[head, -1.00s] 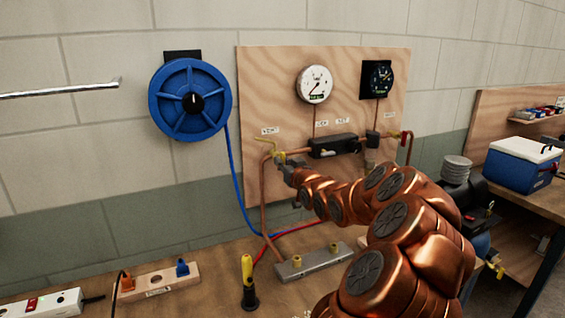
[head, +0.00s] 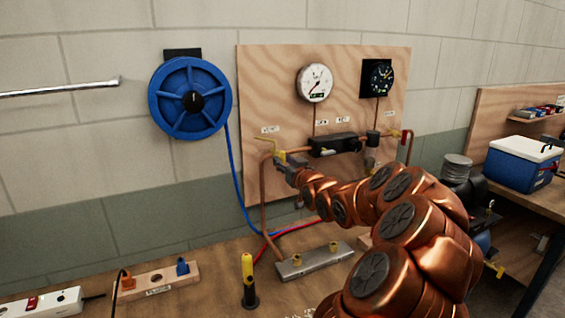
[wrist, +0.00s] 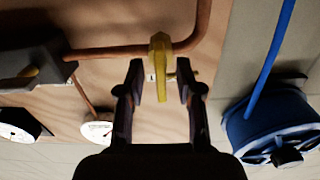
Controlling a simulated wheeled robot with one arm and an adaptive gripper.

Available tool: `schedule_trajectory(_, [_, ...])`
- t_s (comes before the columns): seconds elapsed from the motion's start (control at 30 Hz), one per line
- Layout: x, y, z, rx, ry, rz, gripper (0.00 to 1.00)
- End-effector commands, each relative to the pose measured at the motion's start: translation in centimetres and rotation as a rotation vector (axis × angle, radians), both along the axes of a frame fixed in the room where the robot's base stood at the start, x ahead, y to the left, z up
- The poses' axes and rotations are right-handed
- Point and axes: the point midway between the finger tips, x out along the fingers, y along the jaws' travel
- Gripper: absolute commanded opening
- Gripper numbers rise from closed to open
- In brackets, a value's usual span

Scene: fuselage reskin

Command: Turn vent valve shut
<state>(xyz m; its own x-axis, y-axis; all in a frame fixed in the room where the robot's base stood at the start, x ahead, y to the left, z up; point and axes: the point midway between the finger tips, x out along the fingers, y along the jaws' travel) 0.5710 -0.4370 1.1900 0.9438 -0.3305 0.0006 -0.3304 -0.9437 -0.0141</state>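The vent valve has a yellow handle (head: 266,140) at the left end of the copper pipe on the plywood board, below a small label. In the wrist view the yellow handle (wrist: 159,62) hangs between my two fingers, with a short yellow stub to its right. My gripper (wrist: 160,72) is open, with a visible gap between the handle and each finger. In the head view my gripper (head: 284,163) is at the valve and partly hides its body.
Two round gauges (head: 315,83) and a black block (head: 332,144) are on the board. A blue hose reel (head: 190,98) hangs at left, its hose running down. A grey manifold (head: 314,261) and yellow-black tool (head: 248,280) are on the bench below.

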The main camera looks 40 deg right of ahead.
Motion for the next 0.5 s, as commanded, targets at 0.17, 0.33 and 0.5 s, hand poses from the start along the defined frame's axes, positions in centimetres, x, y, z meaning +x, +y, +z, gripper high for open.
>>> schedule_trajectory(0.17, [-2.3,0.8,0.0,0.004,-0.001,-0.001,0.35])
schedule_trajectory(0.33, [-4.5,1.5,0.1,0.001,-0.003,-0.002,0.35])
schedule_trajectory(0.5, [-6.6,2.3,0.0,0.002,-0.002,-0.001,0.35])
